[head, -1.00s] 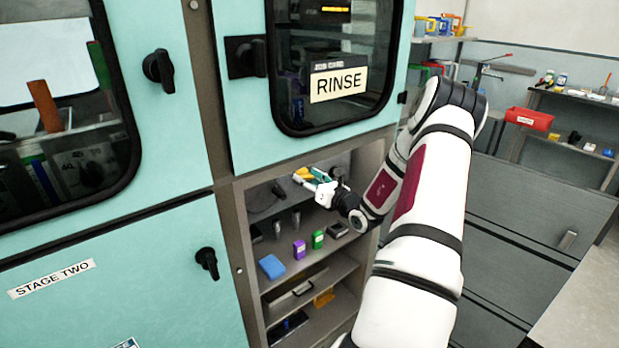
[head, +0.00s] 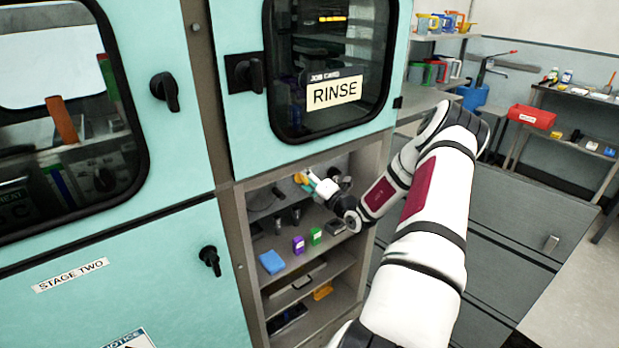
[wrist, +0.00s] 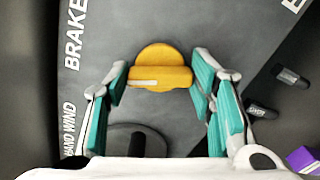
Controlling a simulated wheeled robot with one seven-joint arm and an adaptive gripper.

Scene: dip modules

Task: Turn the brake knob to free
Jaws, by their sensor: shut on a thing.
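The brake knob (wrist: 160,75) is a yellow round knob with a raised bar across it. In the wrist view the bar lies nearly level, with a white mark on its left half. My gripper (wrist: 160,84) has its teal fingers at the two ends of the bar, shut on it. The word BRAKE (wrist: 74,38) runs up the panel to the left of the knob. A label at the top right is cut off by the frame. In the head view the knob (head: 301,180) shows small beside my gripper (head: 309,179) in the open bay.
A dark round part with a handle (wrist: 138,142) sits below the knob, near the HAND WIND label. Dark cylinders (wrist: 290,76) and a purple box (head: 298,245) stand to the right in the wrist view. The bay's side walls and the RINSE door (head: 330,70) border my arm.

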